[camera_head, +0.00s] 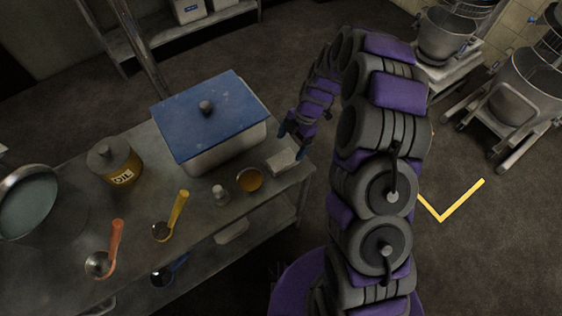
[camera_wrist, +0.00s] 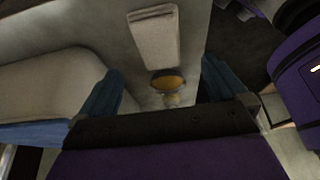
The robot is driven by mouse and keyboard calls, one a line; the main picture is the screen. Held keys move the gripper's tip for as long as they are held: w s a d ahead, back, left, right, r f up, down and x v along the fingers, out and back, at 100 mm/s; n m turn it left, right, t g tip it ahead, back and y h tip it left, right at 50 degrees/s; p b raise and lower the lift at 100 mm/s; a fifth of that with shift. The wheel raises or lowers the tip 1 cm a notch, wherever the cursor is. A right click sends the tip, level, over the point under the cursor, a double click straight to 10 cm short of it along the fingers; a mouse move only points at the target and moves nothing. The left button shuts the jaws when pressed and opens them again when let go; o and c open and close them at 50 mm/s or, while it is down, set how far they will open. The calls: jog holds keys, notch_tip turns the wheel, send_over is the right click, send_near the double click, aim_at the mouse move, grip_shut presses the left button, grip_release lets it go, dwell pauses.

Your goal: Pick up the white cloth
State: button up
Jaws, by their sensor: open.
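In the wrist view the cloth (camera_wrist: 154,38) is a pale folded rectangle at the top, beyond my fingertips. My gripper (camera_head: 291,140) hangs just above the cloth at the table's right end. In the wrist view my gripper (camera_wrist: 160,85) shows two blue fingers spread wide apart, with nothing held between them. The fingers do not appear to touch the cloth.
A white container with a blue lid (camera_head: 210,115) stands close left of the cloth. The table's right edge is near; open floor lies beyond.

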aim_at(282, 159)
jog(key=x, duration=0.2)
jog(key=shift+s+f, duration=0.1)
jog(key=shift+f, duration=0.3)
jog(key=shift+w+a+b+x, duration=0.15)
jog(key=shift+b+x, duration=0.2)
jog(key=shift+x, duration=1)
jog(key=shift+w+a+b+x, duration=0.15)
jog(key=shift+b+x, duration=0.15)
jog(key=shift+x, duration=1.05)
jog(key=shift+r, duration=0.1)
jog(key=c, duration=1.1)
jog(key=shift+c, duration=0.2)
jog(key=shift+r, duration=0.1)
jog(key=shift+r, duration=0.65)
notch_tip(282, 159, up, 2)
jog(key=shift+r+p, duration=0.2)
jog(key=shift+p, duration=0.25)
jog(key=s+d, duration=0.2)
jog(key=s, duration=0.5)
jog(key=s+d+r+p, duration=0.1)
jog(key=s+d, duration=0.2)
jog(key=s, duration=0.5)
jog(key=shift+s, duration=0.2)
